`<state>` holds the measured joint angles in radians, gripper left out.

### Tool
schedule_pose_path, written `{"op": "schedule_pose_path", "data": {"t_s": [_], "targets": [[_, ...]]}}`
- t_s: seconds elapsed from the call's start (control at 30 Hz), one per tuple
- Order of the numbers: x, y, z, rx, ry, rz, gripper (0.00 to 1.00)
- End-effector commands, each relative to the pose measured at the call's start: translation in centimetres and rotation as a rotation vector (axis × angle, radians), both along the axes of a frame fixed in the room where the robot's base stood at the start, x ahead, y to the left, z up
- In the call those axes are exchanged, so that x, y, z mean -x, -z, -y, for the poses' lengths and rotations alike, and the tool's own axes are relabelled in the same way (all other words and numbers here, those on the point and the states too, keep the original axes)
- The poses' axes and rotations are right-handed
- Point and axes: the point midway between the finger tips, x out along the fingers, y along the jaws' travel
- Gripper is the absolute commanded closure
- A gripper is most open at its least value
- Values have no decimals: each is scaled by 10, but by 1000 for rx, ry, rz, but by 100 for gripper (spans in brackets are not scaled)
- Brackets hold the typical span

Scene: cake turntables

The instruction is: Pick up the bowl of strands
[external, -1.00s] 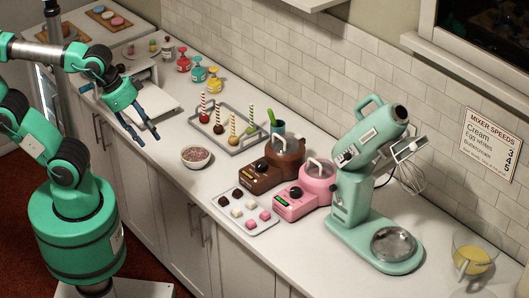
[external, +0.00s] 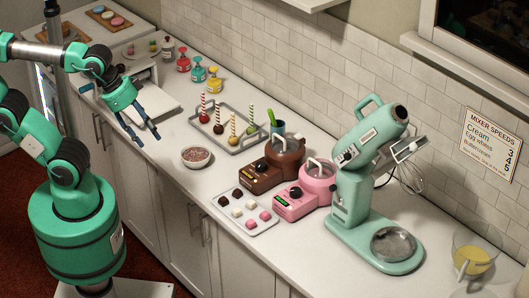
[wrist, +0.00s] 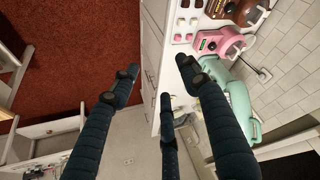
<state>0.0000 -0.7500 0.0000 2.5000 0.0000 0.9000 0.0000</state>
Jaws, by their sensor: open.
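The bowl of strands (external: 196,157) is a small white bowl filled with brownish-red bits. It stands upright on the white counter (external: 178,187), near its front edge. My gripper (external: 148,140) is open and empty, to the left of the bowl in the external view and apart from it. Its dark fingers point down toward the counter. In the wrist view my gripper (wrist: 158,70) shows spread fingers with nothing between them. I cannot make out the bowl in the wrist view.
A rack of striped-stick cake pops (external: 246,140) stands behind the bowl. A brown melting pot (external: 287,158), a pink one (external: 319,185) and a sweets tray (external: 262,224) are to its right, with a mint mixer (external: 350,205) beyond. Colored bottles (external: 199,73) stand farther back.

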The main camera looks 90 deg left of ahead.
Motion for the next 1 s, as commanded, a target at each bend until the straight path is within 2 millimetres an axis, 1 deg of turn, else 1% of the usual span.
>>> {"op": "schedule_pose_path", "data": {"t_s": [0.03, 0.23, 0.53, 0.67, 0.77, 0.87, 1.0], "targets": [[0, 0, 0, 0, 0, 0, 40], [0, 0, 0, 0, 0, 0, 0], [0, 0, 0, -1, 0, -1, 0], [-4, 0, -4, -9, 1, -9, 0], [-11, 2, -10, -24, 3, -29, 0], [-22, 4, -21, -49, 9, -59, 0], [-42, 11, -45, -95, 26, -124, 0]]}}
